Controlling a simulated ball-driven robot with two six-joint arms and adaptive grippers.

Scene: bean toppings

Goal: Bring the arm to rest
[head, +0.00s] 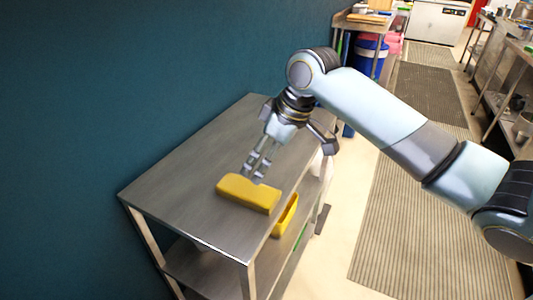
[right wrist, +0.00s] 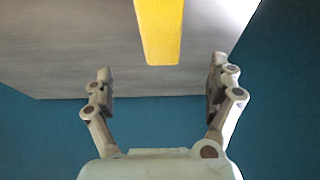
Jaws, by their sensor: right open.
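My right gripper (head: 255,172) is over the steel table, just behind a yellow block (head: 249,193) in the head view. The block lies flat on the tabletop. In the right wrist view the two fingers of the right gripper (right wrist: 162,88) stand wide apart with nothing between their tips. The yellow block (right wrist: 159,30) shows ahead of them at the top of that view, apart from both fingers. My left gripper is not in view.
The steel table (head: 180,190) stands against a dark teal wall (head: 120,80). A yellow container (head: 285,215) is on a lower level at the table's right side. Striped mats (head: 410,230) cover the floor to the right. The tabletop left of the block is clear.

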